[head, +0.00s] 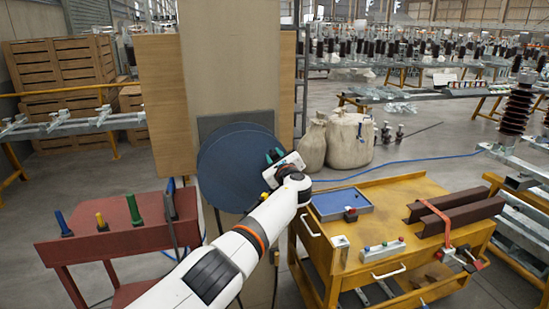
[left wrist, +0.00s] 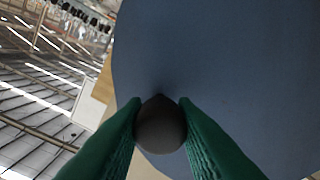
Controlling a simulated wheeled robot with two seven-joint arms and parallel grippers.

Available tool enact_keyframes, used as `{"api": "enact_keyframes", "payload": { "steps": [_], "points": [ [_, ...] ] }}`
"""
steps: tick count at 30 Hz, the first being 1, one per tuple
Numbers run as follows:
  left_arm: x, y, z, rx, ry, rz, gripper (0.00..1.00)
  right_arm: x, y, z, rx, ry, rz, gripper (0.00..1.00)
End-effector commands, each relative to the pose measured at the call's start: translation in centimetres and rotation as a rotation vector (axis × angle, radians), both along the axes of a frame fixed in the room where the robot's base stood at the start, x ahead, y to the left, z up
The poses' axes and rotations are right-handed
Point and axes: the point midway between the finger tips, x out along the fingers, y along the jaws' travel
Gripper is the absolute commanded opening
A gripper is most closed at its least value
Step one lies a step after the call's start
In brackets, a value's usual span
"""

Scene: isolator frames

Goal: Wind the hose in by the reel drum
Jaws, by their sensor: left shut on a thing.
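The reel drum (head: 222,170) is a blue-grey disc mounted upright on a tan post. It fills much of the left wrist view (left wrist: 215,60). My left gripper (head: 275,157) is at the right side of the disc's face. In the left wrist view its green fingers (left wrist: 160,122) are shut on a dark round knob (left wrist: 160,128) in front of the disc. The blue hose (head: 410,162) lies along the floor at the right, running toward the drum; its link to the drum is hidden. My right gripper is not in view.
A yellow cart (head: 360,250) with a blue tray (head: 342,204) and brown beams (head: 462,212) stands at the right. A red bench (head: 110,240) with coloured-handled tools stands at the left. Sacks (head: 350,140) stand behind the cart. Wooden crates (head: 60,70) are stacked at back left.

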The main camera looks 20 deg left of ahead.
Motion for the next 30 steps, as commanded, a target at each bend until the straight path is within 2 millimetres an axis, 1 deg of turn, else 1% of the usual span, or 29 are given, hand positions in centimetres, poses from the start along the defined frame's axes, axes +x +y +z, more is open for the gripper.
{"api": "enact_keyframes", "payload": {
  "steps": [1,2,3,5,14,19,23,27,30],
  "points": [
    [0.1,0.0,0.4,0.003,-0.006,-0.002,0.00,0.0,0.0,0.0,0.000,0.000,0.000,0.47],
    [0.1,0.0,0.4,0.003,-0.006,-0.002,0.30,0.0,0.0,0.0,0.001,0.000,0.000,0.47],
    [0.1,0.0,0.4,0.002,-0.005,-0.001,0.36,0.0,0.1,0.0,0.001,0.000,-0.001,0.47],
    [0.1,0.0,0.3,0.002,-0.005,-0.001,0.46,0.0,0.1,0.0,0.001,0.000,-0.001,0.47],
    [0.0,0.0,0.1,-0.001,-0.003,-0.001,0.47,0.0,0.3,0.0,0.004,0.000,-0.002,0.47],
    [-0.5,-0.4,0.1,-0.002,-0.003,-0.003,0.47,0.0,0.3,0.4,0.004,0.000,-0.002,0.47],
    [-1.3,-1.0,0.1,-0.003,-0.003,-0.004,0.47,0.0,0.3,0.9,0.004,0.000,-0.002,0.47],
    [-2.7,-1.6,0.2,-0.002,-0.002,-0.002,0.47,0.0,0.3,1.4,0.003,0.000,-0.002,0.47],
    [-3.7,-2.4,-0.1,-0.003,-0.003,-0.003,0.47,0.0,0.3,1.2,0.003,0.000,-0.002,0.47]
  ]
}}
